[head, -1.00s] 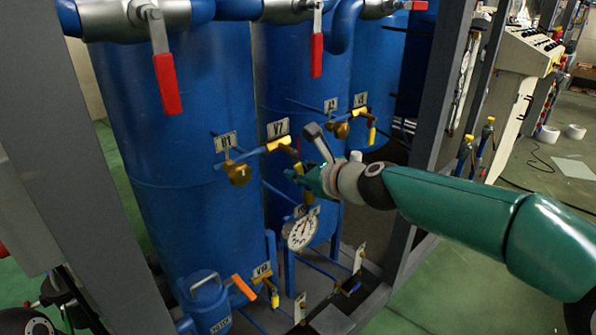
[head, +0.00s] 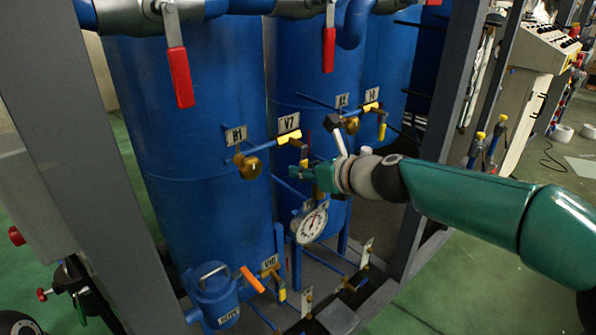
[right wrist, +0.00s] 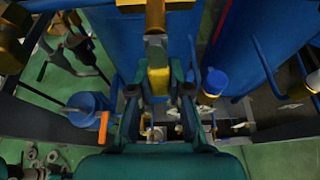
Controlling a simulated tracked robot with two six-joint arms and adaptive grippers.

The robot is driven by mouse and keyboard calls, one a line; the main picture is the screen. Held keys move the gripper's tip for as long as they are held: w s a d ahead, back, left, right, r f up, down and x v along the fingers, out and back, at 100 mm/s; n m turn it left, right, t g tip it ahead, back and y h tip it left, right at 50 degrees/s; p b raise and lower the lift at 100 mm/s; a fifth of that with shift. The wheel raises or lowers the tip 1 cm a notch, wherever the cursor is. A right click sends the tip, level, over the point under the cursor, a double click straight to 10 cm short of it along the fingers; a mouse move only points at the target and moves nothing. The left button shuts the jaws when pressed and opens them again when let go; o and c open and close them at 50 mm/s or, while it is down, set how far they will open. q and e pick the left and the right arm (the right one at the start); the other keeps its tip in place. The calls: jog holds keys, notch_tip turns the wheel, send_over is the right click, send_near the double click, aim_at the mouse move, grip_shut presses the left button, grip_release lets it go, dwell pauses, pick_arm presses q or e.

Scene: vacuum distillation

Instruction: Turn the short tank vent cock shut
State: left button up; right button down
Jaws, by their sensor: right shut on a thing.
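The cock marked V7 (head: 289,136) is on a pipe in front of the blue tanks, with a brass and yellow body below its plate. My right gripper (head: 296,173) is at its hanging lever, coming in from the right. In the right wrist view, the yellow lever (right wrist: 157,78) lies between the fingers of my right gripper (right wrist: 160,92), which is shut on it. The fingers hide part of the lever in the head view. My left gripper does not clearly show.
Cock B1 (head: 248,166) is just left, and a pressure gauge (head: 312,226) hangs close below the gripper. Another cock, V10 (head: 270,268), sits low by a small blue vessel (head: 213,297). A grey frame post (head: 437,110) stands right of the tanks.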

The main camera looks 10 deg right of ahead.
jog(key=c, duration=1.2)
grip_release()
jog(key=shift+s+f, duration=0.15)
jog(key=shift+f, duration=0.2)
jog(key=shift+o, duration=0.6)
jog(key=shift+r, duration=0.1)
jog(key=shift+r, duration=0.1)
jog(key=v, duration=1.1)
jog(key=shift+s+d, duration=0.15)
jog(key=shift+s, duration=0.15)
jog(key=shift+r, duration=0.1)
jog(key=shift+r, duration=0.1)
